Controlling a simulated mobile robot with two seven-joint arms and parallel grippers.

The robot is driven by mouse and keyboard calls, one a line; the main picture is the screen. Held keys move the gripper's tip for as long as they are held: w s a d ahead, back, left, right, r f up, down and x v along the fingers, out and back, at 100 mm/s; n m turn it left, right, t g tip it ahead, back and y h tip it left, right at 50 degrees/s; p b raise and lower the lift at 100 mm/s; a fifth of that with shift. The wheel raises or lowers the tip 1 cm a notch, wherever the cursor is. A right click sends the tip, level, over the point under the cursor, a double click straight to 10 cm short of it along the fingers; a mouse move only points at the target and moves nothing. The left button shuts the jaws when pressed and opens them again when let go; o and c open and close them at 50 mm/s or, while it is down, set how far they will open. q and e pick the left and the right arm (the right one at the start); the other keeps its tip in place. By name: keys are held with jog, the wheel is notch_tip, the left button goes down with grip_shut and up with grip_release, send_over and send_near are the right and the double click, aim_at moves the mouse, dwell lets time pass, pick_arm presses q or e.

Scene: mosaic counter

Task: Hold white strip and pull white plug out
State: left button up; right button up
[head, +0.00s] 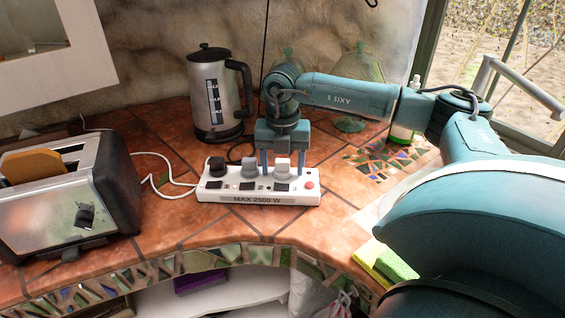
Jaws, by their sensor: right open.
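The white power strip (233,196) lies on the tiled counter, labelled "MAX 2500 W". Another pale, white-looking plug (282,169) sits upright in the right socket. My right gripper (282,164) points down over this right plug, open, with one finger on each side of it. I cannot tell whether the fingers touch it. My left gripper is out of view.
A toaster (60,200) stands at the left and a metal kettle (215,98) behind the strip. White cords (162,182) run between toaster and strip. A green-based bottle (402,132) and glass items stand behind my right arm. Sponges (396,264) lie at the front right edge.

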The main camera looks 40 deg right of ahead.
aim_at(282, 162)
jog(key=shift+c, duration=0.2)
jog(key=c, duration=0.9)
jog(key=o, duration=1)
notch_tip(282, 162, up, 13)
jog(key=shift+r, duration=0.15)
